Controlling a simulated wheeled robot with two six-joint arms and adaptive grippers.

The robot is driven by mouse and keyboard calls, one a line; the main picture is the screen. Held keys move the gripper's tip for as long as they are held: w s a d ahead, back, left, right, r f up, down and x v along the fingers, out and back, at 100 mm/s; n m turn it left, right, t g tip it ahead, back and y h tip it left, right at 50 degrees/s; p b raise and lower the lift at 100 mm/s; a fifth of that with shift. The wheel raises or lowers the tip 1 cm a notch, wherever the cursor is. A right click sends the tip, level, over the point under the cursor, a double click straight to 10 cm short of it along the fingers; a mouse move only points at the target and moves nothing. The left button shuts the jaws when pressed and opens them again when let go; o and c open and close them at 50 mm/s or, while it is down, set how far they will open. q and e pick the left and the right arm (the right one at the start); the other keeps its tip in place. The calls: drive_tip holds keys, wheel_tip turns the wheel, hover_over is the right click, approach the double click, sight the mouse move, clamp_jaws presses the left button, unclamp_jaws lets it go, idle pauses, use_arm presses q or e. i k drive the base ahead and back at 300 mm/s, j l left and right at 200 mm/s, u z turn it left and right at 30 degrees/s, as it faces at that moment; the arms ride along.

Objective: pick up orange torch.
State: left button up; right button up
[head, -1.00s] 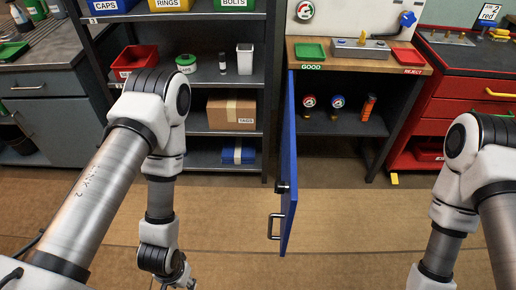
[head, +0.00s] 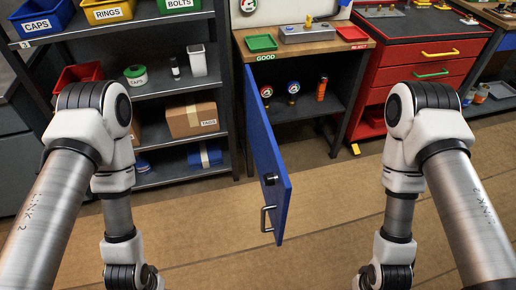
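An orange torch (head: 321,88), an upright orange cylinder with a dark top, stands on the shelf inside the open cabinet below the workbench in the head view. Two round gauges, one red (head: 266,92) and one blue and red (head: 293,91), stand to its left. The blue cabinet door (head: 267,160) is swung open toward me, left of the torch. My left and right arms reach down at the two sides of the picture, well in front of the cabinet. Both grippers are below the picture's bottom edge.
The workbench above holds a green tray (head: 261,43) and a red tray (head: 352,34). A shelf rack with a cardboard box (head: 192,119) stands left of the door. A red drawer cabinet (head: 411,71) stands to the right. The brown floor (head: 325,190) before the cabinet is clear.

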sight(321, 88)
drive_tip(key=z, duration=1.45)
drive_tip(key=i+l+z, duration=0.1)
drive_tip(key=i, duration=1.25)
drive_tip(key=i+l+z, duration=0.1)
drive_tip(key=i+l, duration=0.15)
drive_tip(key=i, duration=1.1)
drive_tip(key=i+u, duration=0.15)
drive_tip(key=u, duration=0.3)
drive_tip(key=i+l+u, duration=0.1)
drive_tip(key=u, duration=0.35)
drive_tip(key=i+l+u, duration=0.1)
drive_tip(key=u, duration=0.3)
drive_tip(key=i+l+u, duration=0.15)
drive_tip(key=u, duration=0.3)
drive_tip(key=l+u, duration=0.2)
drive_tip(key=u, duration=0.25)
drive_tip(key=i, duration=0.05)
